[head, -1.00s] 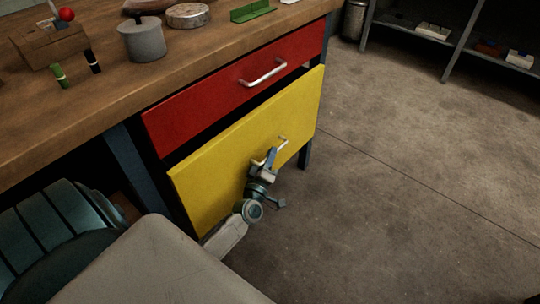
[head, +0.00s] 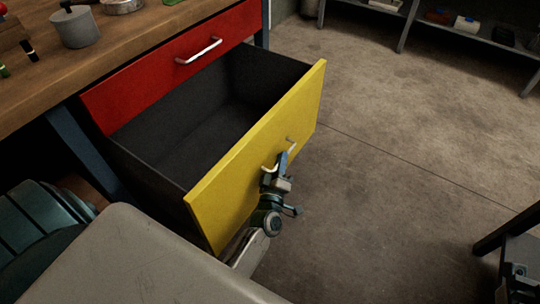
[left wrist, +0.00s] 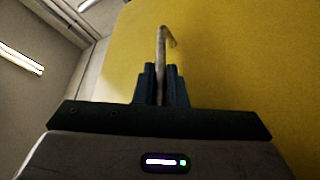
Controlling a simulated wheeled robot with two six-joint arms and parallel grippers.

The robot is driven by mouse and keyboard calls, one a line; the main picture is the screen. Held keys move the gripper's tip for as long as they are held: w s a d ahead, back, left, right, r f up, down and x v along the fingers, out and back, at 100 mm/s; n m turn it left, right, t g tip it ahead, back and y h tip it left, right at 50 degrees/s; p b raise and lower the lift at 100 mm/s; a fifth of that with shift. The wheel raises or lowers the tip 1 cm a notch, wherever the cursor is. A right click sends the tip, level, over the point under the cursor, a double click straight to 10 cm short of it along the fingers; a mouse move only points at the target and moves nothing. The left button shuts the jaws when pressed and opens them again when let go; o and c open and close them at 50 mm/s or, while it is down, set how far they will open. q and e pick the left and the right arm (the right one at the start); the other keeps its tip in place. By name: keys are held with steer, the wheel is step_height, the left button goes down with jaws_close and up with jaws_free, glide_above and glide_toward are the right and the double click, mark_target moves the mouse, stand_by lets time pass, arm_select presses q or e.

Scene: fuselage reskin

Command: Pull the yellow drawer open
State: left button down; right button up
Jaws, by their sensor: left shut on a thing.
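The yellow drawer (head: 262,152) stands well out from the bench, and its dark, empty inside shows from above. Its front fills much of the left wrist view (left wrist: 240,80). My left gripper (head: 279,169) is at the drawer front, shut on the metal handle (head: 291,140). In the left wrist view the two fingers (left wrist: 161,82) close on both sides of the handle bar (left wrist: 162,48). Part of the handle is hidden behind the gripper in the head view.
A red drawer (head: 160,78) above is shut. The wooden bench top (head: 110,45) holds a grey pot (head: 74,28). Bare floor (head: 400,150) lies to the right. Shelves (head: 470,28) stand at the back.

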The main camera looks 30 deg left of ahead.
arm_select(q)
steer(key=shift+d, duration=0.25)
steer(key=c, duration=1.5)
jaws_free()
steer(key=shift+s, duration=0.1)
steer(key=v, duration=1)
steer(key=shift+s+d+f, duration=0.1)
steer(key=shift+s, duration=0.25)
steer(key=shift+s+f, duration=0.1)
